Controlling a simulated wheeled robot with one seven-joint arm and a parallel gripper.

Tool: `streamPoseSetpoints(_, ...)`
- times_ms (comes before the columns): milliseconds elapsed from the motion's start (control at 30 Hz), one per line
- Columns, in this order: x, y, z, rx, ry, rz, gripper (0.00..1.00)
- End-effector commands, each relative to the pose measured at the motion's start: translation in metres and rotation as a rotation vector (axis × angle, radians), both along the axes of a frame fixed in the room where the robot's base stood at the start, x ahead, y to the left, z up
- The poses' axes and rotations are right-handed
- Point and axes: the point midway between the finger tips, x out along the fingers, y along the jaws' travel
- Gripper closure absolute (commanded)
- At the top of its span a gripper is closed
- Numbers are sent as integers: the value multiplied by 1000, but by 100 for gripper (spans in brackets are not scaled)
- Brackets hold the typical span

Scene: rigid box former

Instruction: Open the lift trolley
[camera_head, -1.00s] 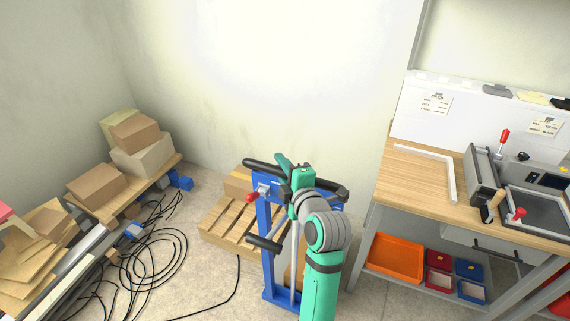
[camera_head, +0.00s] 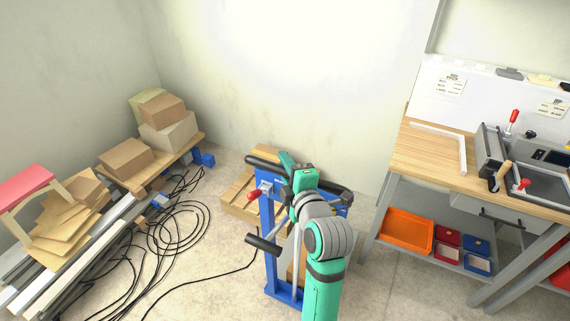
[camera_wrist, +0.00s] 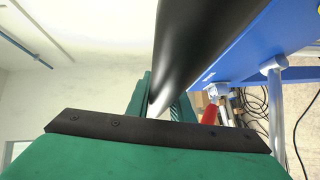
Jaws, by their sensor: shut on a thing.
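The lift trolley has a blue upright frame (camera_head: 269,225) in the head view, with a black push handle bar (camera_head: 262,160) across its top. My gripper (camera_head: 288,163) is shut on this black bar near its middle. In the wrist view, the bar (camera_wrist: 190,40) runs between my green fingers (camera_wrist: 155,100), beside the blue frame (camera_wrist: 265,45). A red-tipped lever (camera_head: 255,194) sits on the frame's left side, and it also shows in the wrist view (camera_wrist: 210,115). A black-gripped lever (camera_head: 262,243) sticks out lower left.
A wooden pallet (camera_head: 238,209) lies behind the trolley. Black cables (camera_head: 180,235) coil on the floor to the left, near stacked cardboard boxes (camera_head: 168,135). A workbench (camera_head: 428,160) with an orange bin (camera_head: 405,230) below stands right. Some floor between is clear.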

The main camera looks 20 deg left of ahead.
Motion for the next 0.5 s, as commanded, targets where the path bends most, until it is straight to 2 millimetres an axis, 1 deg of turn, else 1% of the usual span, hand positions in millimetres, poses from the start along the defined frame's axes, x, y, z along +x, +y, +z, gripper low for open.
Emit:
streamPoseSetpoints(33, -3, 6, -3, -2, 7, 13, 100)
streamPoseSetpoints(400, -4, 9, -3, -2, 7, 16, 100)
streamPoseSetpoints(433, -4, 9, -3, -2, 7, 16, 73)
streamPoseSetpoints(467, -4, 9, -3, -2, 7, 16, 65)
streamPoseSetpoints(500, -3, 8, -3, -3, 6, 15, 61)
